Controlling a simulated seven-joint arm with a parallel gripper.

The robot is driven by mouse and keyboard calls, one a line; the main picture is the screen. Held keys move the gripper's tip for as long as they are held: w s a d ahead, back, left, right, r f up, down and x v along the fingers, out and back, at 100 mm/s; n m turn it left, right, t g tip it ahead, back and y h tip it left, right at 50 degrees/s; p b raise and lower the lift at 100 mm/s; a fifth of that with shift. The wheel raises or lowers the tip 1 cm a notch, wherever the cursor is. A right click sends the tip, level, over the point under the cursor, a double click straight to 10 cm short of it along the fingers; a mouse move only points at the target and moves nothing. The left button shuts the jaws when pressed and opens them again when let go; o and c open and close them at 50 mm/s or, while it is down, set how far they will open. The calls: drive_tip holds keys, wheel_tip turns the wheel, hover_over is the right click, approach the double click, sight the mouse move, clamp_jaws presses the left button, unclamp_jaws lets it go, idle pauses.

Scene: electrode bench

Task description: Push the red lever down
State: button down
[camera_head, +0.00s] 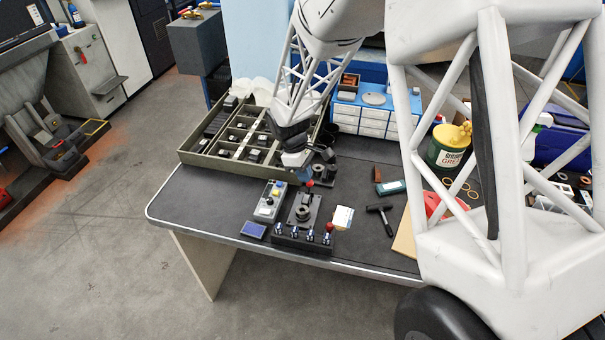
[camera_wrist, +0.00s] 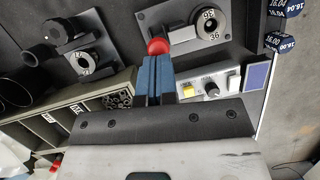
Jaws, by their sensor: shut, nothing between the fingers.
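The lever's red ball knob (camera_head: 310,183) stands at the back of a dark base plate (camera_head: 296,219) with a round black part on it. In the wrist view the red knob (camera_wrist: 158,46) is at the tips of my blue fingers, with a pale rod beside it leading toward a numbered dial (camera_wrist: 209,22). My gripper (camera_head: 305,175) points down just above and behind the knob. In the wrist view its fingers (camera_wrist: 154,62) are together, with nothing held between them. I cannot tell whether the fingertips touch the knob.
A grey control box (camera_head: 270,202) with a yellow button stands left. A compartment tray (camera_head: 190,158) lies behind left, another dial unit (camera_head: 322,165) behind. A hammer (camera_head: 382,212) lies right; the table's left is clear.

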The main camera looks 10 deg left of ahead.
drive_tip(key=shift+d+f+y, duration=0.15)
drive_tip(key=shift+d+y, duration=1.1)
drive_tip(key=shift+y, duration=0.3)
drive_tip(key=shift+d+f+y, duration=0.15)
drive_tip(key=shift+d+y, duration=1.1)
drive_tip(key=shift+y, duration=0.3)
drive_tip(key=shift+d+f+y, duration=0.25)
drive_tip(key=shift+d+y, duration=0.2)
drive_tip(key=shift+y, duration=0.2)
drive_tip(key=shift+d+f+y, duration=0.25)
drive_tip(key=shift+d+y, duration=0.15)
drive_tip(key=shift+y, duration=0.25)
drive_tip(key=shift+d+f, duration=0.8)
drive_tip(key=shift+d, duration=0.1)
drive_tip(key=shift+w+r, duration=0.15)
drive_tip(key=shift+r, duration=0.7)
drive_tip(key=d+v, duration=0.1)
drive_tip(key=v, duration=1)
